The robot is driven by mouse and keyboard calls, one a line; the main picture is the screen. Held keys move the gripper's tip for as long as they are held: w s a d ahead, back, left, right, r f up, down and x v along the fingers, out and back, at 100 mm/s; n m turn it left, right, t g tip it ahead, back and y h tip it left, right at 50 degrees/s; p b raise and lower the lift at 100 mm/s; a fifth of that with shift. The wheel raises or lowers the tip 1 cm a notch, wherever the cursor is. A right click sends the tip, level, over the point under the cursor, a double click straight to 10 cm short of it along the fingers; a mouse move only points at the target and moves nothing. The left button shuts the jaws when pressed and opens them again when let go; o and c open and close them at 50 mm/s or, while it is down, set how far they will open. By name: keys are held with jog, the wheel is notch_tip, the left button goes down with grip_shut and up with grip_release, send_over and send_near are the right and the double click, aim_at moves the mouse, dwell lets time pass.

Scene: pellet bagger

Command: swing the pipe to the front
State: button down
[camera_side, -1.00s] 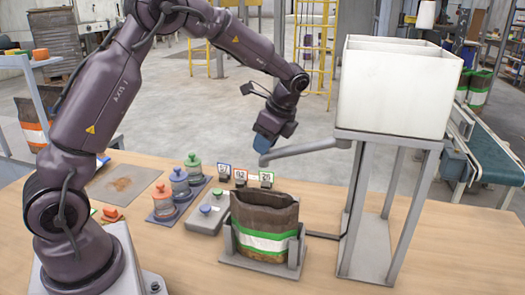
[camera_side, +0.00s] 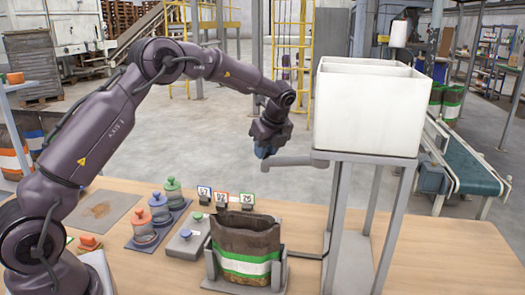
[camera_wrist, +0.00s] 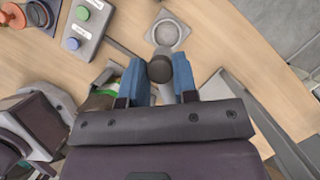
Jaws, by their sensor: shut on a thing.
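The grey pipe (camera_side: 300,161) juts left from under the white hopper, well above the table, with its free end behind and above the bag. My gripper (camera_side: 266,150) is shut on the pipe's free end. In the wrist view the blue fingers of my gripper (camera_wrist: 156,76) stand on both sides of a dark round knob (camera_wrist: 160,67) at that end. A grey stretch of the pipe shows beside the right finger. The brown bag (camera_side: 246,242) with a green and white band stands open in its grey holder.
The white hopper (camera_side: 366,108) stands on a grey frame (camera_side: 340,225) at the right. The air in front of the pipe looks clear.

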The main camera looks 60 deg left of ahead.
aim_at(278, 159)
jog(key=shift+w+d, duration=0.15)
jog(key=shift+w, duration=0.1)
jog(key=c, duration=1.3)
grip_release()
jog(key=shift+c, duration=0.2)
jog(key=o, duration=0.4)
jog(key=shift+o, duration=0.2)
jog(key=shift+r, duration=0.1)
jog(key=v, duration=1.2)
jog(key=shift+r, duration=0.4)
jog(key=shift+s, duration=0.1)
